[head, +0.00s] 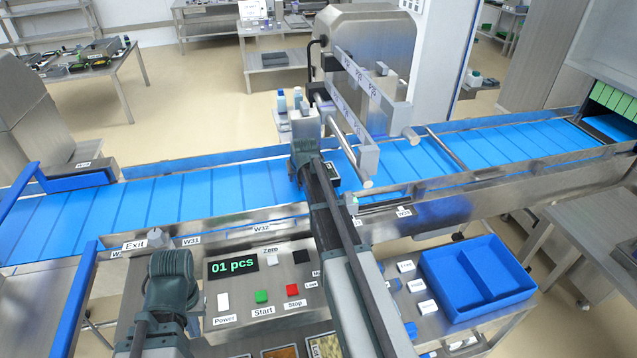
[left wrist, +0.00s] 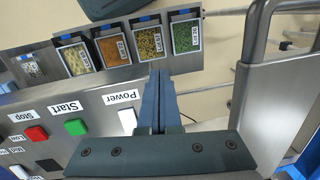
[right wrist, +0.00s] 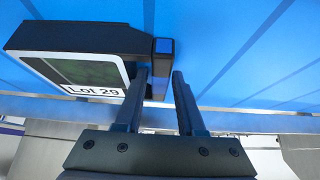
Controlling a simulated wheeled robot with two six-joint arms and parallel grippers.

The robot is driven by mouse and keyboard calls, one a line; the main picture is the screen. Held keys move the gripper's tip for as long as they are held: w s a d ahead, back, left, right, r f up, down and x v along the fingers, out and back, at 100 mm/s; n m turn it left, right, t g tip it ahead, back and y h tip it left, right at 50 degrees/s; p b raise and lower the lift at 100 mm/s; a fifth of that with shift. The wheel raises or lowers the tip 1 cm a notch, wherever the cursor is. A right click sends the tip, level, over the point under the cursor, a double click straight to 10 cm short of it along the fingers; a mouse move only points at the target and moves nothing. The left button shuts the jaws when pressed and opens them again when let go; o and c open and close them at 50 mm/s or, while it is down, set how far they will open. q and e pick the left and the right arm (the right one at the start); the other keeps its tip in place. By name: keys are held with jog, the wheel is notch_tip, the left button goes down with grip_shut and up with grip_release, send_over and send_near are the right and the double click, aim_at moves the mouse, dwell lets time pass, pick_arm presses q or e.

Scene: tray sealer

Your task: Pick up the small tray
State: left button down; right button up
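A small black tray with green contents and a white "Lot 29" label (right wrist: 75,70) stands on the blue conveyor in the right wrist view. In the head view only a dark bit of it (head: 334,172) shows beside my right arm. My right gripper (right wrist: 160,73) is open over the belt. Its fingers are on either side of the upright black-and-blue tab at the tray's end, with a gap to the right finger; I cannot tell whether the left finger touches. My left gripper (left wrist: 159,78) is shut and empty, near the white Power button (left wrist: 127,121) on the control panel.
The conveyor (head: 230,190) crosses the view between metal rails, with a metal frame (head: 352,125) over it behind the tray. A blue two-part bin (head: 478,278) stands at right. Several ingredient bins (left wrist: 150,42) sit along the panel's edge.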

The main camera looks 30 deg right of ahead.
jog(key=shift+r, duration=0.1)
grip_shut()
jog(key=shift+r, duration=0.1)
dwell(0.3)
notch_tip(320, 180, up, 10)
jog(key=p, duration=1)
jog(key=shift+f, duration=0.2)
